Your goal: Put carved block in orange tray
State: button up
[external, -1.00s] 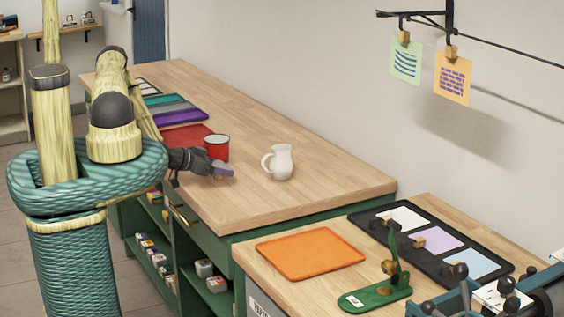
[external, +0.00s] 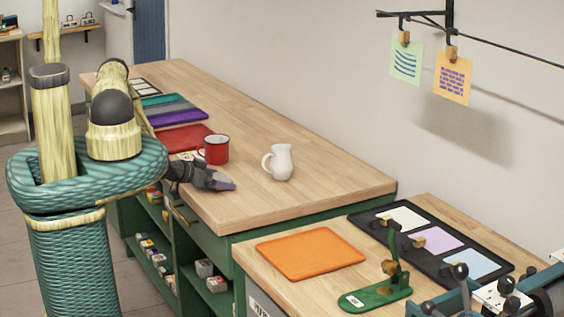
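My gripper (external: 214,181) is over the near left edge of the long wooden bench. It appears shut on the carved block (external: 224,185), a small flat lavender-grey piece with a brownish edge that sticks out from its fingertips. The fingers themselves are small and hard to make out. The block seems to be just above the bench top; the exact gap cannot be told. The orange tray (external: 310,253) lies flat and empty on the lower bench at the right front.
A red mug (external: 216,149) and a white jug (external: 279,162) stand behind my gripper. A red mat (external: 184,138) lies farther back. The long bench's near end is clear.

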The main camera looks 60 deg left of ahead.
jog(key=p+v, duration=0.4)
jog(key=v, duration=1.3)
jog(key=shift+s+d, duration=0.2)
jog(key=shift+s, duration=0.05)
